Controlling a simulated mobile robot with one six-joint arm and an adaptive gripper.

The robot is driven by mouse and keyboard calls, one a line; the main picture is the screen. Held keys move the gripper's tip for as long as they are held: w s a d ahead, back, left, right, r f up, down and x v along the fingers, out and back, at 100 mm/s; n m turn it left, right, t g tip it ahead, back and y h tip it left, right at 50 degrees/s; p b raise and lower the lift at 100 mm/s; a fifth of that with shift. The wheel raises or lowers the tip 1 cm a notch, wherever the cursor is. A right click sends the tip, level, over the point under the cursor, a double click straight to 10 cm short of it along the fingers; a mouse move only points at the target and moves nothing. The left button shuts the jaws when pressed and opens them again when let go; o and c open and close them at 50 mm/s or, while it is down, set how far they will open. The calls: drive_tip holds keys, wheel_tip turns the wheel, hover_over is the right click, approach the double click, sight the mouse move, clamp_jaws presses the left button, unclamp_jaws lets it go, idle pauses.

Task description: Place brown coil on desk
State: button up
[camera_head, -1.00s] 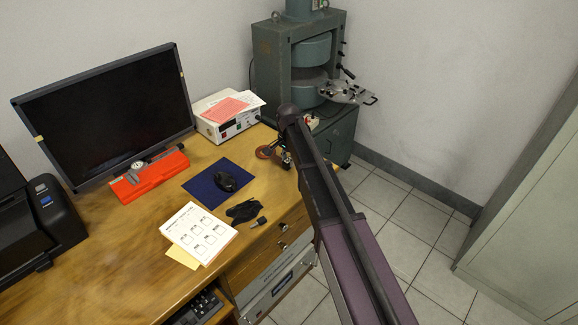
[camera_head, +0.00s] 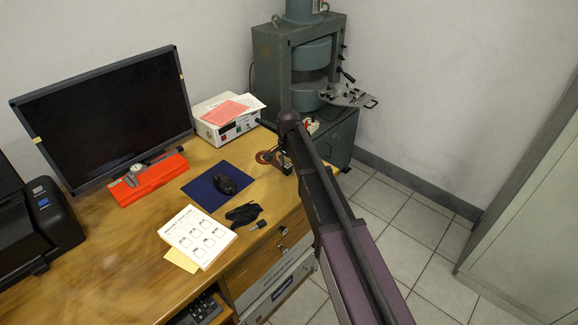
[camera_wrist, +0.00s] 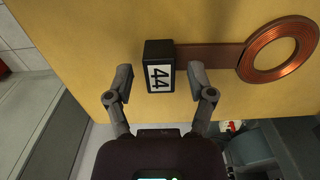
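In the head view the coil (camera_head: 266,157) lies at the right end of the wooden desk (camera_head: 110,255), appearing flat on the top. My gripper (camera_wrist: 161,80) is open, with a finger on each side of the block and a visible gap to both. In the head view my arm hides most of the gripper and block.
A blue mouse pad (camera_head: 200,190) with a black mouse (camera_head: 226,184) lies left of the coil. A white instrument box (camera_head: 213,130) stands behind it. The green magnet (camera_head: 272,70) stands beyond the desk.

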drive_tip(key=shift+r, duration=0.15)
wheel_tip(320, 180, up, 12)
drive_tip(key=p, duration=1.2)
idle(1.0)
drive_tip(key=s+d+n, duration=0.7)
drive_tip(key=s+d, duration=1.7)
drive_tip(key=shift+s+n, duration=0.25)
drive_tip(key=shift+n, duration=0.05)
drive_tip(key=shift+d, duration=0.1)
drive_tip(key=shift+c, duration=0.2)
